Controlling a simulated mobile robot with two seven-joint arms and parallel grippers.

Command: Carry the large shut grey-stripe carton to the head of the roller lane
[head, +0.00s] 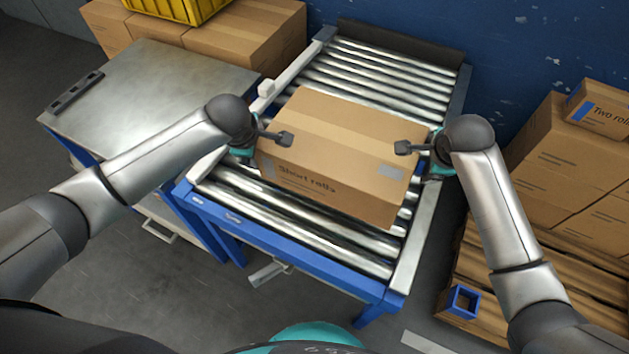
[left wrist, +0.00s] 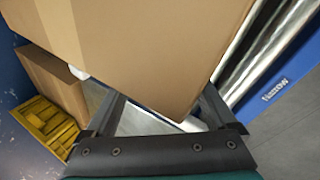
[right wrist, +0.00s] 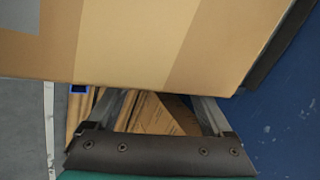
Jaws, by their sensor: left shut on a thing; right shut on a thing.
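The large shut brown carton (head: 335,150) is marked "Short rolls", with a small grey patch beside the lettering and a pale label at right. It is over the roller lane (head: 300,228), between my two grippers. My left gripper (head: 272,137) is shut on its left side and my right gripper (head: 418,147) on its right side. The carton fills the upper part of the left wrist view (left wrist: 150,50) and of the right wrist view (right wrist: 140,40). Its underside is hidden, so I cannot tell whether it touches the rollers.
A grey-topped bench (head: 150,95) stands left of the lane. Brown cartons (head: 235,38) and a yellow crate (head: 180,8) are behind it. More cartons (head: 570,160) are stacked at right, with a small blue-edged box (head: 463,300) nearer. Bare rollers (head: 390,68) show beyond the carton, before a dark end plate (head: 400,42).

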